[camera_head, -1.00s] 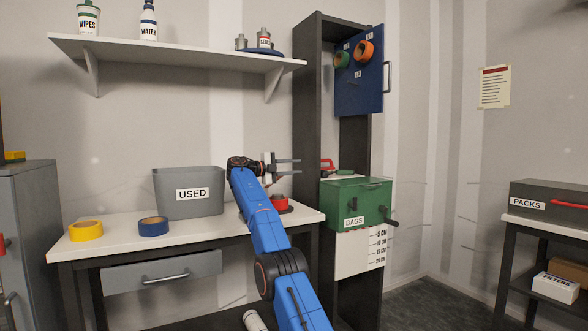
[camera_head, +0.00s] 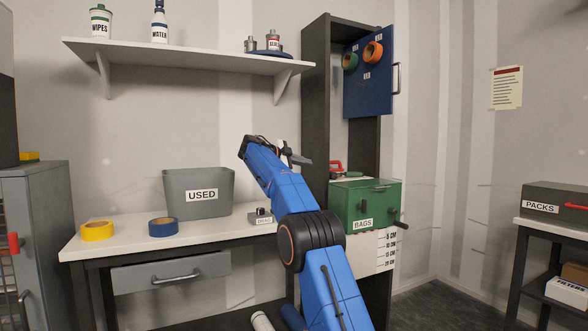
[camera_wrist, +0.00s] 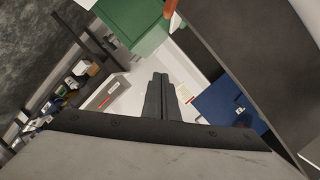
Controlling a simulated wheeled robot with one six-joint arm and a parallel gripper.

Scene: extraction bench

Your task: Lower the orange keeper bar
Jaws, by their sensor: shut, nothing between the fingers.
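I cannot clearly make out the orange keeper bar in the head view. In the wrist view a small orange-red piece (camera_wrist: 169,8) shows at the top edge, beside the green box (camera_wrist: 130,22); I cannot tell if it is the bar. My gripper (camera_head: 300,159) is raised above the bench, left of the tall dark cabinet, its fingers pointing right. In the wrist view my gripper (camera_wrist: 157,82) is shut and empty, apart from the orange piece.
The green BAGS box (camera_head: 365,206) stands at the cabinet's lower front. A red-handled item (camera_head: 336,165) is behind it. The grey USED bin (camera_head: 198,197), yellow ring (camera_head: 97,232) and blue ring (camera_head: 163,227) are on the white bench (camera_head: 130,240). A shelf (camera_head: 190,58) hangs above.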

